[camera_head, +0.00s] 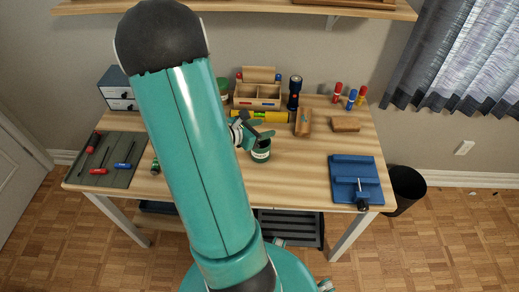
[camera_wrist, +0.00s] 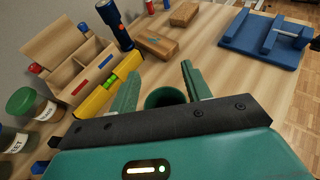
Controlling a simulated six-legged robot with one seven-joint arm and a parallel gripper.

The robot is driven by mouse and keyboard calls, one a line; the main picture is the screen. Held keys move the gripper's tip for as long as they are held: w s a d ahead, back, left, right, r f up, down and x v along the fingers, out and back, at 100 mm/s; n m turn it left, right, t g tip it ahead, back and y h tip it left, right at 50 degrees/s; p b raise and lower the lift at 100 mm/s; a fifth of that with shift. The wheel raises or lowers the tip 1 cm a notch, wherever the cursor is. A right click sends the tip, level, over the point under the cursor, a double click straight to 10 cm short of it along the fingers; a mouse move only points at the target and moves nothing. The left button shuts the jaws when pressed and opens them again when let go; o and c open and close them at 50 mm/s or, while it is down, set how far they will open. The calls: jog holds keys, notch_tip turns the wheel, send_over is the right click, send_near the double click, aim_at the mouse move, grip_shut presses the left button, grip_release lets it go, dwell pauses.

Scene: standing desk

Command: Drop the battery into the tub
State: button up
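The tub (camera_head: 261,155) is a small dark green cup with a pale label, standing near the middle of the desk. In the wrist view its round open mouth (camera_wrist: 165,97) shows between my fingers, beyond the palm. My gripper (camera_head: 265,127) is above and just behind the tub; in the wrist view its two green fingers (camera_wrist: 160,88) are apart with nothing visible held between them. A small green cylinder (camera_head: 155,166), perhaps the battery, is left of my arm, partly hidden by it. No battery shows in the wrist view.
A yellow level (camera_head: 270,117), wooden organizer (camera_head: 257,101) and dark flashlight (camera_head: 294,93) stand behind the tub. Wooden blocks (camera_head: 303,122) and a blue vise (camera_head: 345,177) are to the right. A tool mat (camera_head: 120,150) lies left. The desk front right of the tub is clear.

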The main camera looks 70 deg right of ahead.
jog(key=v, duration=1.3)
jog(key=shift+w+a, duration=0.25)
jog(key=shift+w, duration=0.05)
jog(key=shift+r, duration=0.1)
jog(key=w+a+r+m+t+y, duration=0.3)
jog(key=a+r+t, duration=0.1)
jog(key=a, duration=0.7)
jog(key=w+a+r+m+t+y, duration=0.3)
jog(key=a+r, duration=0.3)
jog(key=a, duration=0.6)
jog(key=w+a+r+m+t+y, duration=0.4)
jog(key=a+r+m+t+y, duration=0.1)
jog(key=a, duration=0.7)
jog(key=shift+t, duration=0.5)
jog(key=shift+w+r, duration=0.1)
jog(key=shift+c, duration=0.2)
